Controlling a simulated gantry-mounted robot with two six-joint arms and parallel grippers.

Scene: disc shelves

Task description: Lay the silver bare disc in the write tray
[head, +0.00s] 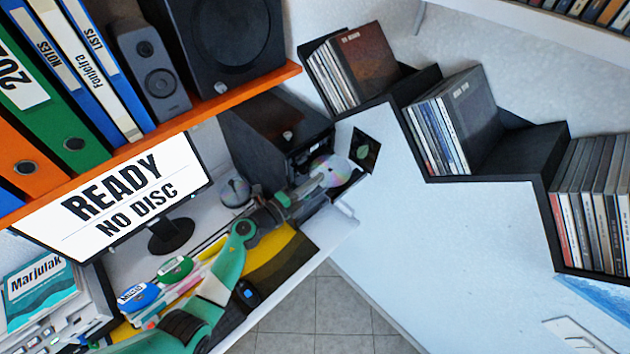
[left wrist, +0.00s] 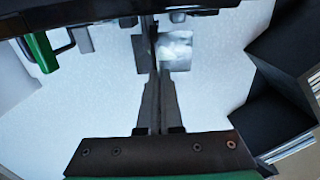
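The silver disc (head: 338,168), with a rainbow sheen, shows in the head view at the tip of my left gripper (head: 318,180), just in front of the black drive unit (head: 262,125). In the left wrist view the fingers of my left gripper (left wrist: 157,90) are close together around something thin, seen edge-on, that seems to be the disc. The gripper covers part of the disc in the head view. I cannot make out the write tray clearly. The monitor (head: 110,200) reads "READY NO DISC". My right gripper is not in view.
A dark square with a green picture (head: 365,151) lies right of the disc. Another round disc-like item (head: 235,191) stands by the monitor. Stepped black shelves (head: 535,150) with cases are at right. An orange shelf (head: 215,108) is above the desk. The white surface at right is mostly clear.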

